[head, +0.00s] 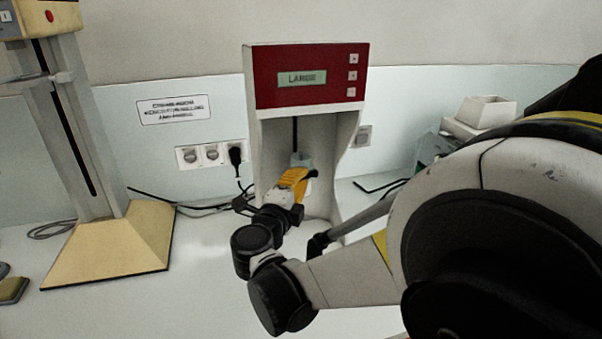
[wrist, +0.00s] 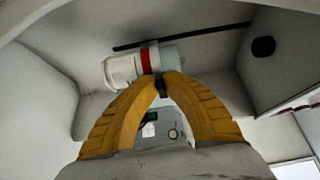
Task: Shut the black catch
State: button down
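My gripper (head: 296,180) has yellow fingers and reaches into the bay of the red-fronted machine (head: 262,81). In the wrist view its fingertips (wrist: 160,80) come together right at a pale jar (wrist: 123,70) with a red band (wrist: 149,57). A small dark piece (wrist: 161,87) fills the narrow gap between the tips. I cannot tell whether it is the black catch or the finger pads. In the head view the jar (head: 301,159) shows only in part behind my gripper. No other catch is clear in either view.
The bay's walls stand close on both sides of my gripper. A dark round spot (wrist: 263,46) is on one wall. A cream stand (head: 110,246) is at the left, sockets (head: 211,154) and cables are behind, and a white hopper (head: 486,112) is at the right. The front counter is mostly clear.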

jog(key=c, duration=1.5)
grip_release()
jog(key=v, duration=1.2)
jog(key=shift+r, duration=0.1)
